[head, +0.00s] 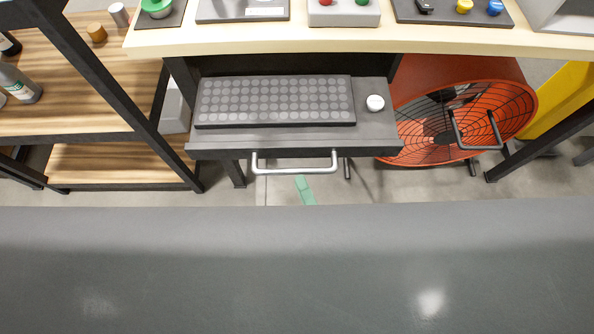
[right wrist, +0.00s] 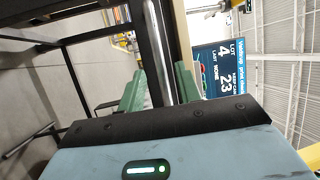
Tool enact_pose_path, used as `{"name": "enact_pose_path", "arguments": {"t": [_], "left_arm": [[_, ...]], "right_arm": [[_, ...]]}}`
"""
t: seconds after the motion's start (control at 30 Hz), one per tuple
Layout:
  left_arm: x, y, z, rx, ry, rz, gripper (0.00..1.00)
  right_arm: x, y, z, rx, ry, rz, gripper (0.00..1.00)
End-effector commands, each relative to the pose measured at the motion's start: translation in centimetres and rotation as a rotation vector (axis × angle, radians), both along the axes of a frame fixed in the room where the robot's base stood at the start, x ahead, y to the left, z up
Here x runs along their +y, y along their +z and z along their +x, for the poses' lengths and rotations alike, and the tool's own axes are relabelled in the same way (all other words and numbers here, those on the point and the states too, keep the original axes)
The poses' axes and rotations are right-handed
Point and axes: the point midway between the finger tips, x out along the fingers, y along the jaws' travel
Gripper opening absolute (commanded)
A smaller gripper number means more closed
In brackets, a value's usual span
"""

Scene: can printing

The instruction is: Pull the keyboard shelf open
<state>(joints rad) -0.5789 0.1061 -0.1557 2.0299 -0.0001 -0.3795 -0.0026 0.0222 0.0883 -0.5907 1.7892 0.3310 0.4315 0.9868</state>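The keyboard shelf (head: 290,139) is a dark grey tray under the pale worktop. It sticks out past the worktop's front edge and carries a dark keyboard (head: 275,101) and a white round mouse (head: 375,103). A silver bar handle (head: 295,168) is on its front. Contact cannot be told. My left gripper is out of view.
The worktop (head: 300,39) above holds a button box (head: 343,13) and trays. A wooden shelf rack (head: 75,100) stands left, and a red fan (head: 445,120) is on the floor at right. The right wrist view shows a blue screen (right wrist: 221,70).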

Motion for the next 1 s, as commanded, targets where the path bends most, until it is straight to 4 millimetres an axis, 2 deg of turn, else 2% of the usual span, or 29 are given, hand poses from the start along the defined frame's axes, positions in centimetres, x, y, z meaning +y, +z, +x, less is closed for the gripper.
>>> {"name": "enact_pose_path", "arguments": {"t": [0.1, 0.3, 1.0], "left_arm": [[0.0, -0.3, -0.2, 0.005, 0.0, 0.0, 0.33], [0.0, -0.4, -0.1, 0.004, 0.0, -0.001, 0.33], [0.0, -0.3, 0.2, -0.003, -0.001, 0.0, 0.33]], "right_arm": [[-0.7, -0.4, -1.6, 0.002, 0.001, -0.001, 0.34], [-1.2, -0.6, -2.8, 0.001, 0.0, 0.0, 0.34], [-1.2, -0.5, -2.8, 0.0, 0.0, -0.001, 0.34]]}}
